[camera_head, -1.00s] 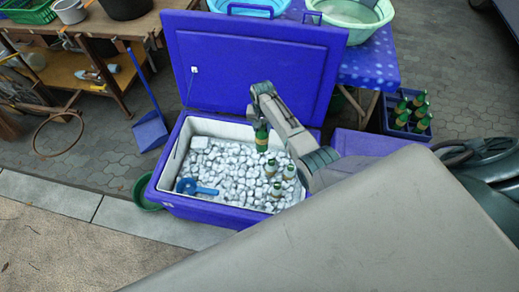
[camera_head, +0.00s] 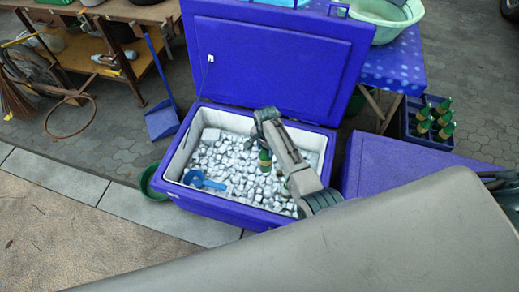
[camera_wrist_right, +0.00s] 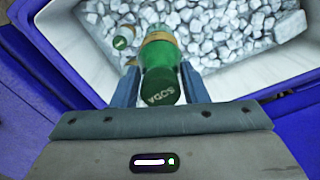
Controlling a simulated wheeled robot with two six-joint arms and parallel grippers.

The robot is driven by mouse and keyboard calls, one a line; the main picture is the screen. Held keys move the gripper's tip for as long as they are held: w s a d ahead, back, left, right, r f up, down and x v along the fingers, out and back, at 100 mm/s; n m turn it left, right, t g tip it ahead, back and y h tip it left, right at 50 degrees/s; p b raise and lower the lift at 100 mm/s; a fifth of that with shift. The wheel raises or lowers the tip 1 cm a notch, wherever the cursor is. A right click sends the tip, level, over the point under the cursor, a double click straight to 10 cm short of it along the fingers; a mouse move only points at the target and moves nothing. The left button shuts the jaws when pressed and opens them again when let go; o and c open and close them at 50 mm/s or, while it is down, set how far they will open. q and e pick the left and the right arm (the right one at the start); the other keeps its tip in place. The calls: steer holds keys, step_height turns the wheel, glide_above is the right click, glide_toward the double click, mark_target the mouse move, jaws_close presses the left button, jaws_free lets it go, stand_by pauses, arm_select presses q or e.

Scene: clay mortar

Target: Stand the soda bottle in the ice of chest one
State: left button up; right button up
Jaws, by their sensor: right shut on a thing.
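The open blue chest (camera_head: 225,207) is filled with pale ice (camera_head: 225,155). My right gripper (camera_head: 265,150) reaches in over the ice from the right and is shut on the green soda bottle (camera_head: 265,160). In the right wrist view, the bottle (camera_wrist_right: 160,65) is between the two fingers (camera_wrist_right: 160,85), with its SODA lettering near the camera and a gold band farther off. Whether its lower end touches the ice I cannot tell. Another bottle (camera_wrist_right: 122,38) stands in the ice beside it. My left gripper is not in view.
A blue scoop (camera_head: 205,182) lies on the ice at the left. The chest's raised lid (camera_head: 275,60) stands behind. A closed blue surface (camera_head: 400,165) is to the right, with a crate of green bottles (camera_head: 430,120) beyond. My arm hides part of the ice.

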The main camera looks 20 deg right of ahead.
arm_select(q)
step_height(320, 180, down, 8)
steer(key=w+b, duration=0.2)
steer(key=b, duration=0.7)
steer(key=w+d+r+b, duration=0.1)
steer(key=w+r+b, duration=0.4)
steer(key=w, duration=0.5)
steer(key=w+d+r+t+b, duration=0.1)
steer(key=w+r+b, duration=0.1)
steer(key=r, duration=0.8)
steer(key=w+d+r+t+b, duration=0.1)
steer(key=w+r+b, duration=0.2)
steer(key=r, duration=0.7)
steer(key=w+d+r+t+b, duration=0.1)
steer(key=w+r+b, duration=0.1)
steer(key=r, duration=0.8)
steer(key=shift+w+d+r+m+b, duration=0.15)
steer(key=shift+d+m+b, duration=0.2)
steer(key=shift+b, duration=0.55)
arm_select(e)
steer(key=s+a+f+m, duration=0.1)
steer(key=a+f, duration=0.2)
steer(key=f, duration=2.2)
steer(key=shift+s+m, duration=0.2)
steer(key=shift+m, duration=0.1)
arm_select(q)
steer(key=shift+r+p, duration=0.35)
arm_select(e)
steer(key=shift+s+a, duration=0.1)
steer(key=shift+a, duration=0.05)
